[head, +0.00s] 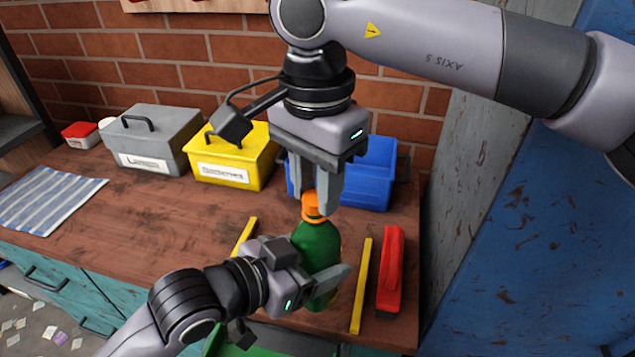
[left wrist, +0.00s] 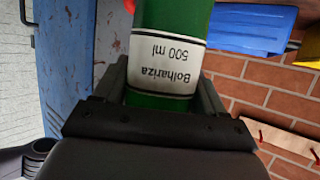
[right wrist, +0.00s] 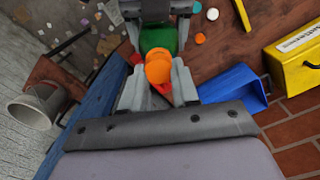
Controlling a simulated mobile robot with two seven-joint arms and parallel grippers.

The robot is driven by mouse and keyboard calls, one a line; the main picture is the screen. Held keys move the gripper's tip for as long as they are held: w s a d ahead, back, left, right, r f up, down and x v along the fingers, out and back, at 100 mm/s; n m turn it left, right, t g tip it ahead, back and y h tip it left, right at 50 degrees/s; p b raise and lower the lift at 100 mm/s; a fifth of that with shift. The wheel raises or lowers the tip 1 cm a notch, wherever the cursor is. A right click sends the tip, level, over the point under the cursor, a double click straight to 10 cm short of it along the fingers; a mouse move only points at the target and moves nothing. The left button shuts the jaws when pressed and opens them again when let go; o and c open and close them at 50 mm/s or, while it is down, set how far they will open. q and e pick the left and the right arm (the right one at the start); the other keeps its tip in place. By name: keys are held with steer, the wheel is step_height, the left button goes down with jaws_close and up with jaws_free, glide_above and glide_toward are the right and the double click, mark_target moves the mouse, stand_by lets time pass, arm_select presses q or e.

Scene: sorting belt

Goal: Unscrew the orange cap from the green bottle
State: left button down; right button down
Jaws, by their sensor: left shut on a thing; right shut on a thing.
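The green bottle (head: 316,243) stands upright near the front of the wooden bench. My left gripper (head: 325,280) is shut around its body from the left. In the left wrist view the bottle (left wrist: 170,75) shows a white label between the fingers. The orange cap (head: 313,203) is at the bottle's top. My right gripper (head: 317,200) comes from above, pointing down, and is shut on the cap. In the right wrist view the orange cap (right wrist: 158,66) sits between the fingertips, with the green bottle beyond it. Whether the cap still touches the neck is hard to tell.
A blue bin (head: 372,175), a yellow box (head: 230,158) and a grey box (head: 150,140) stand along the brick wall. A red object (head: 390,270) and a yellow strip (head: 362,285) lie right of the bottle. A striped cloth (head: 48,198) lies at left. Small discs lie on the bench (right wrist: 198,38).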

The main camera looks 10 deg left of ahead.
steer(key=n, duration=0.3)
steer(key=shift+w+n, duration=0.15)
steer(key=shift+n, duration=0.15)
steer(key=shift+r, duration=0.15)
steer(key=shift+r, duration=1)
steer(key=shift+r, duration=2)
